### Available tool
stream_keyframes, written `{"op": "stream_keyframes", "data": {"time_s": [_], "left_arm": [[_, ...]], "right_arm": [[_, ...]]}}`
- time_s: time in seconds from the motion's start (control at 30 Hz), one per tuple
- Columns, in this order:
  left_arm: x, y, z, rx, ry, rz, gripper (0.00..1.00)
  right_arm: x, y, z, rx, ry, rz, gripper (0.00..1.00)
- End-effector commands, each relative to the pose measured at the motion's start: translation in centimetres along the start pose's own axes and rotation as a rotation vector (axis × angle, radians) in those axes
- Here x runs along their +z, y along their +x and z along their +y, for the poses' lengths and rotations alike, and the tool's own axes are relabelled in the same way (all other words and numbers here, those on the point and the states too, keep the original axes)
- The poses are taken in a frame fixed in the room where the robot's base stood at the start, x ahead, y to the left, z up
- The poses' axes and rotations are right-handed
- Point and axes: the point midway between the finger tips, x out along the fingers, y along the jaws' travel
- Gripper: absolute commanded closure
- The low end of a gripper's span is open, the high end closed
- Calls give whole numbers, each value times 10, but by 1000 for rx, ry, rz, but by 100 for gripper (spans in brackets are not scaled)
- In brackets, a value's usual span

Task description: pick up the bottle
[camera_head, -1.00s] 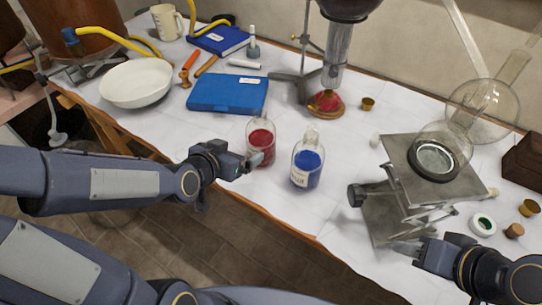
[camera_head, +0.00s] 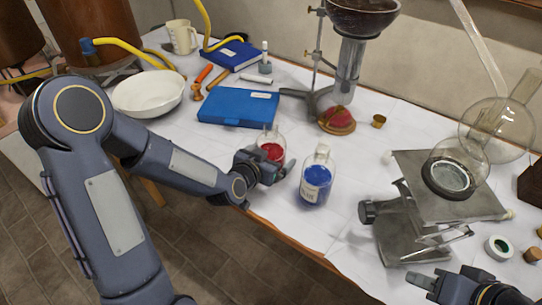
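A clear glass bottle with red contents (camera_head: 271,150) stands near the table's front edge. A second bottle with blue contents and a white label (camera_head: 316,180) stands upright just to its right. My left gripper (camera_head: 279,172) is at the front of the red bottle and hides its lower part. I cannot tell whether its fingers touch or enclose the bottle. My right gripper (camera_head: 422,281) is at the lower right, in front of the metal stand and away from both bottles. It holds nothing that I can see, and its finger gap is unclear.
A metal lifting stand (camera_head: 450,205) with a glass flask (camera_head: 497,128) behind it fills the right side. A blue case (camera_head: 238,108), a white bowl (camera_head: 148,93) and a burner stand (camera_head: 318,102) are farther back. White table (camera_head: 345,235) shows clear between the blue bottle and the metal stand.

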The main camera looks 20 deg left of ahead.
Motion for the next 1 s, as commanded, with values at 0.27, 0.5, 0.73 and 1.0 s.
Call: {"op": "stream_keyframes", "data": {"time_s": [0.27,0.5,0.73,1.0], "left_arm": [[0,0,0,0,0,0,16],[0,0,0,0,0,-1,47],[-2,0,0,0,2,5,75],[-2,-1,0,0,2,4,75]], "right_arm": [[0,0,0,0,0,0,64],[0,0,0,0,0,0,64],[0,0,0,0,0,0,64],[0,0,0,0,0,0,64]]}}
